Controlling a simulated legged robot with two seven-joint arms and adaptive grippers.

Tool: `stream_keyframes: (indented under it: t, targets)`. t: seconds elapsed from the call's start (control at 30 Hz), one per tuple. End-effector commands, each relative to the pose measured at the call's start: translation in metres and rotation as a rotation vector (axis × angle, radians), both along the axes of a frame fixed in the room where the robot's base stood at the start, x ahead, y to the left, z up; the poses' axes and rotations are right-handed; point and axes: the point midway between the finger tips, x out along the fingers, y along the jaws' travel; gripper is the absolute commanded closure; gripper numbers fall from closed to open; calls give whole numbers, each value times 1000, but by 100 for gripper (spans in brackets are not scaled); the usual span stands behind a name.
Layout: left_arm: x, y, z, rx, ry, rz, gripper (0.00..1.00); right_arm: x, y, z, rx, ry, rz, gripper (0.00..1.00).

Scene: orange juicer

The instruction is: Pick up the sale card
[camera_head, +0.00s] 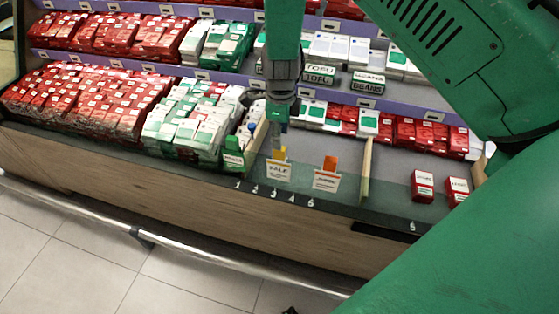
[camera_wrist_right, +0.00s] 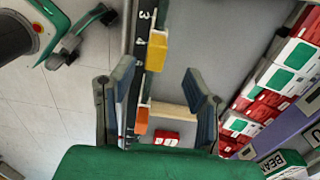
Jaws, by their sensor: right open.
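The sale card (camera_head: 279,170) is a small white card with a yellow clip, upright at the shelf's front edge in the head view. Its yellow clip (camera_wrist_right: 157,52) shows in the right wrist view; the card face cannot be made out there. My right gripper (camera_head: 279,120) points down just above and behind the card, apart from it. In the wrist view my right gripper (camera_wrist_right: 161,84) has its fingers spread with nothing held between them. A dark jointed part with green (camera_wrist_right: 80,38) at the wrist view's upper left looks like my left gripper, its opening unclear.
A similar card with an orange clip (camera_head: 327,178) stands just right of the sale card. A wooden divider (camera_head: 366,170) is further right, with two red boxes (camera_head: 423,187) beyond. Stacked green-white boxes (camera_head: 190,125) are on the left. The grey shelf around the cards is bare.

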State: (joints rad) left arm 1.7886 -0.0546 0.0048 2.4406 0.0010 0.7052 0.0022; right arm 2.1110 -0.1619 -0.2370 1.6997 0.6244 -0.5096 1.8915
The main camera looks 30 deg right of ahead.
Motion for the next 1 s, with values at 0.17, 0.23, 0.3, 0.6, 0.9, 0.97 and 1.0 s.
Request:
stream_keyframes:
  t: [0.17,0.23,0.3,0.6,0.9,0.97,1.0]
  targets:
    - [0,0,-1,0,0,0,27,-1,4,-11,-4,0,2,57]
    - [0,0,-1,0,-1,0,27,-2,5,-18,-5,1,3,57]
    - [0,0,-2,0,-1,0,27,-3,4,-29,-6,3,2,57]
    - [0,0,-3,0,0,0,27,-2,-1,-60,-2,-2,2,57]
    - [0,0,-3,0,0,0,27,-2,0,-60,-4,-2,3,92]
    - [0,0,-3,0,0,0,27,-2,0,-60,-4,-1,3,100]
    - [0,0,-3,0,0,0,27,-2,0,-60,-4,-1,3,100]
